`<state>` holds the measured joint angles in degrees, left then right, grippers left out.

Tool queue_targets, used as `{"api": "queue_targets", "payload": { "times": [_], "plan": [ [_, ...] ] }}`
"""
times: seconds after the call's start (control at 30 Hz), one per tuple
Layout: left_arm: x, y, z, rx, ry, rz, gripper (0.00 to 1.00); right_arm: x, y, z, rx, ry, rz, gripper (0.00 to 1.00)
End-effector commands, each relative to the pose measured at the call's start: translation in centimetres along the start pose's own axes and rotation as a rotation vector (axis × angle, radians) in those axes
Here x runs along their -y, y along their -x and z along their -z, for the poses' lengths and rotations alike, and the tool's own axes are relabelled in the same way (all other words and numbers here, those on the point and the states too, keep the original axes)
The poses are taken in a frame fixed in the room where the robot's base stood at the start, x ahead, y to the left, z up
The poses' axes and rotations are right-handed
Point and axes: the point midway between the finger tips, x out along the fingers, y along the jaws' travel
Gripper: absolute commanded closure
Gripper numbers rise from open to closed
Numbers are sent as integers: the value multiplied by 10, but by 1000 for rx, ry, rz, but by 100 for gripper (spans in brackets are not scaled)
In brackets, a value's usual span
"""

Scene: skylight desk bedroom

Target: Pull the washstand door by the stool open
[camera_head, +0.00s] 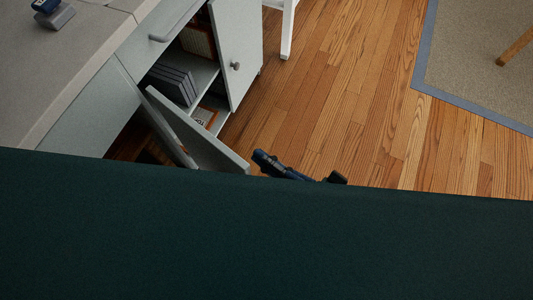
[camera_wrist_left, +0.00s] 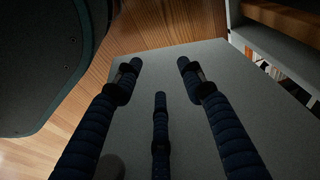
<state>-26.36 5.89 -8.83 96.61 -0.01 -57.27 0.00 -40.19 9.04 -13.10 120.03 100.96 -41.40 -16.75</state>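The washstand (camera_head: 85,110) stands at the left in the head view. Its far door (camera_head: 238,50), with a round knob (camera_head: 235,66), stands open close to a white leg (camera_head: 288,30), perhaps the stool's. The near door (camera_head: 205,140) also stands ajar.
Dark boxes (camera_head: 172,84) and books (camera_head: 198,36) sit on the washstand's shelves. A drawer handle (camera_head: 160,38) sticks out above. The wooden floor (camera_head: 350,100) is clear to the right, up to a grey-edged rug (camera_head: 480,60) with a wooden leg (camera_head: 516,46) on it.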

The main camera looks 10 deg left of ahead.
Motion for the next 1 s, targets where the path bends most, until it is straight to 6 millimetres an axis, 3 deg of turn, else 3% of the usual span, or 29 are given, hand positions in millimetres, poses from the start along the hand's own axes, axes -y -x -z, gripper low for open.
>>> {"api": "queue_targets", "payload": {
  "times": [0.37,0.8,1.0],
  "plan": [
    [0,0,-1,1,0,0,60,-1,7,0,0,-3,-1,100],
    [0,0,-1,1,0,0,60,-1,92,-1,0,-2,-3,100],
    [0,0,0,1,0,0,60,-1,116,0,0,-2,-1,100]
  ]
}}
